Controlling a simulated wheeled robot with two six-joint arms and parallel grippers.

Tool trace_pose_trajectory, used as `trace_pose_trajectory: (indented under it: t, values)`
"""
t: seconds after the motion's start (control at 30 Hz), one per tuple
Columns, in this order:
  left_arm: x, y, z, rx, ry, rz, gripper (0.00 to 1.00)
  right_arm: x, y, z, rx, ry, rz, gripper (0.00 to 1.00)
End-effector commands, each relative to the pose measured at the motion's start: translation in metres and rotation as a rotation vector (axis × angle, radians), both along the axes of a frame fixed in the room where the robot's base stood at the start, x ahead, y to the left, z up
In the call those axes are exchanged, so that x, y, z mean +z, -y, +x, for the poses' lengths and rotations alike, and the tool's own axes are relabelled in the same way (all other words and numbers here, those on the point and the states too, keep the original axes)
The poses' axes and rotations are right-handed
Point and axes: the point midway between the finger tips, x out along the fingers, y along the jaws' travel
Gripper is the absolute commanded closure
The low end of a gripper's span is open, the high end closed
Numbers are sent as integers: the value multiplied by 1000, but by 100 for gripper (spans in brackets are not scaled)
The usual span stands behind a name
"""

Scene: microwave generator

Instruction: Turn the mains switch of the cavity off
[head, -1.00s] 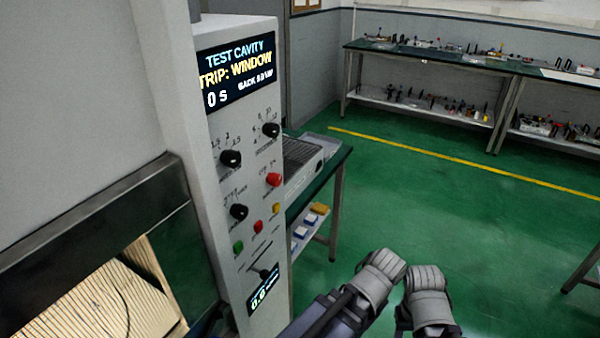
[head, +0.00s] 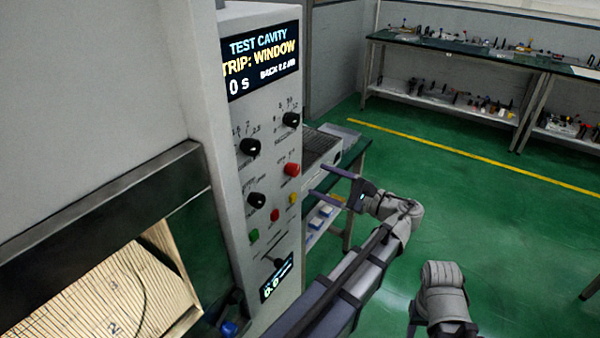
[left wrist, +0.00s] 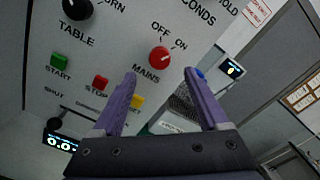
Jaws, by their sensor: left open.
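The mains switch is a red round knob (head: 291,169) on the right side of the grey control panel (head: 262,150). In the left wrist view the red mains knob (left wrist: 160,58) sits above the word MAINS, with OFF and ON printed above it. Which mark it points to is hard to tell. My left gripper (head: 318,180) is open and empty, just right of the panel and facing it. In the left wrist view its purple fingers (left wrist: 161,73) stand either side of the knob's line, apart from it. My right gripper is out of view.
Black knobs (head: 250,147), a green button (head: 254,236), a red button (head: 275,215) and a yellow button (head: 293,198) share the panel. The display (head: 260,62) reads TRIP: WINDOW. A side table (head: 352,160) stands behind my left gripper. Green floor lies free to the right.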

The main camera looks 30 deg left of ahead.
Motion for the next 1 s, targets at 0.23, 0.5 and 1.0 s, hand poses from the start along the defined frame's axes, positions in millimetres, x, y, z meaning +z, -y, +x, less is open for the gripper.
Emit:
trace_pose_trajectory:
  t: [0.23, 0.5, 1.0]
  values:
    - [0, -30, 1, 2, 2, -2, 23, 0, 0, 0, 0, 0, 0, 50]
    - [-1, -66, 5, 2, 3, -3, 23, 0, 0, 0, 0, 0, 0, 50]
    - [-1, -77, 6, -1, 3, -3, 28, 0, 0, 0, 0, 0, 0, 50]
